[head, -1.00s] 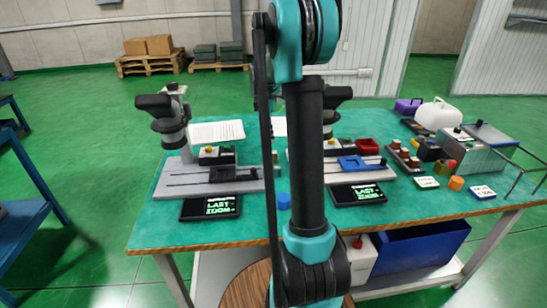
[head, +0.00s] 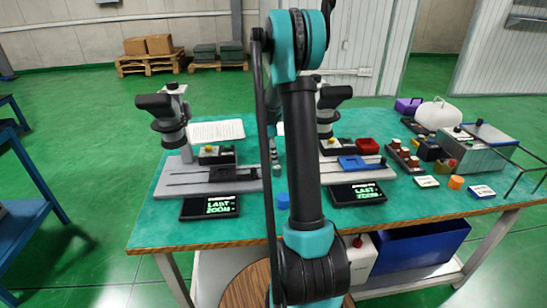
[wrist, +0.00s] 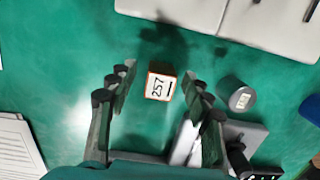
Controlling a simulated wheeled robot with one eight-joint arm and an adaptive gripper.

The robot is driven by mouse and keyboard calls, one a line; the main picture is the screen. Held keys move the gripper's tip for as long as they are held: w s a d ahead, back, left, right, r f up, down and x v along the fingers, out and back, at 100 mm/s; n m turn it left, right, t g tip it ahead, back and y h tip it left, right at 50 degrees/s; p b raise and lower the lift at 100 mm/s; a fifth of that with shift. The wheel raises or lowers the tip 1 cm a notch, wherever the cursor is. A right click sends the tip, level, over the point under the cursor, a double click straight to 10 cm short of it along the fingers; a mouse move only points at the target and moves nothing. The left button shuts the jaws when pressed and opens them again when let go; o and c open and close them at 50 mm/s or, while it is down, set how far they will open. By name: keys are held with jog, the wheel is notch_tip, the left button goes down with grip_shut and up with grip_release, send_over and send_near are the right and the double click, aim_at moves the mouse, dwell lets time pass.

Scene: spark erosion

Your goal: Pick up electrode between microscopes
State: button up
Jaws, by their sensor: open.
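A small block-like electrode (wrist: 160,87) with a white top marked 257 and copper-coloured edges shows in the wrist view. It stands on the green table top. My gripper (wrist: 158,76) is open, with one finger on each side of the electrode and visible gaps to it. The left microscope (head: 172,118) and the right microscope (head: 328,98) stand on the table in the head view. My arm covers part of the space between them there, and I cannot make out the electrode or my gripper in that view.
A grey cylinder (wrist: 238,96) stands close to the right finger in the wrist view. White paper (wrist: 18,148) lies at left, and pale flat bodies (wrist: 225,18) fill the top edge. In the head view a blue cylinder (head: 282,200) stands beside my arm.

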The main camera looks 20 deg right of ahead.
grip_shut()
dwell(0.5)
